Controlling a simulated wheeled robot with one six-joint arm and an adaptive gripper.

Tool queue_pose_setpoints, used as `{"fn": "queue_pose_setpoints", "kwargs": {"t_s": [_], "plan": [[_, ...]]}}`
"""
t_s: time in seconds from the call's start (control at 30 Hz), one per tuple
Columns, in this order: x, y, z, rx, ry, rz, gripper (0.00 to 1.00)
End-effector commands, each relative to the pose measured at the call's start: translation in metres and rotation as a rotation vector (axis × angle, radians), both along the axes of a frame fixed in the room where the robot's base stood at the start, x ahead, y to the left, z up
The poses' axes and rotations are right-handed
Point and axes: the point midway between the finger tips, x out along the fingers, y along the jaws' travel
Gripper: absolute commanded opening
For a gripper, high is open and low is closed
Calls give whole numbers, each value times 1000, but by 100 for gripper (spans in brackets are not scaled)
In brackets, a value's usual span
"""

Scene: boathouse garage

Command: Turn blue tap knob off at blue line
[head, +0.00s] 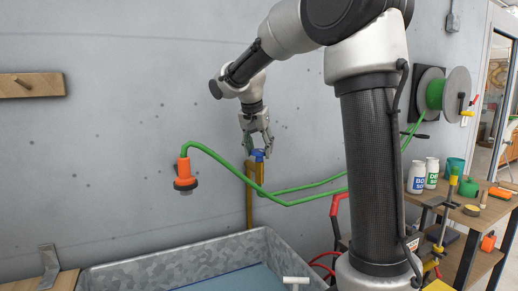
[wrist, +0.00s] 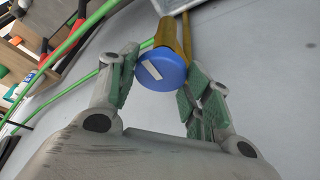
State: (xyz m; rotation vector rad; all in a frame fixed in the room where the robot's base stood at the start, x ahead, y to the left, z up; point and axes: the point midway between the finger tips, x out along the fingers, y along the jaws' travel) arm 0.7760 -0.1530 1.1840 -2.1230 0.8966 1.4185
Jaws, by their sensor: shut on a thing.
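The blue tap knob (wrist: 172,72) is round, with a short white bar on its face, slanted in the wrist view. It sits on top of a brass-yellow pipe (wrist: 185,35) that stands against the wall. In the head view the knob (head: 258,156) is small and partly covered by the fingers. My gripper (head: 257,146) points down over it, and in the wrist view its green-padded fingers (wrist: 160,80) are on both sides of the knob, shut on it. I cannot make out a blue line on the tap in either view.
A green hose (head: 300,187) runs past the pipe, with an orange nozzle (head: 185,172) hanging at left. A grey metal trough (head: 170,262) stands below. At right are a hose reel (head: 456,92) and a cluttered wooden bench (head: 478,222). The wall left of the gripper is mostly clear.

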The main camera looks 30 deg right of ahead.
Motion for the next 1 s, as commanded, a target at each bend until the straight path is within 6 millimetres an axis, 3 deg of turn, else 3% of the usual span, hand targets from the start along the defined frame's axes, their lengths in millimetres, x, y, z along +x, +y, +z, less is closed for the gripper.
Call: {"fn": "queue_pose_setpoints", "kwargs": {"t_s": [0.37,0.4,0.5,0.83,1.0], "plan": [[0,0,0,1,0,-6,25],[0,0,0,1,0,-6,51],[0,0,0,1,0,-6,69],[0,0,1,1,-1,-5,70],[-4,6,17,1,-2,-3,70]]}}
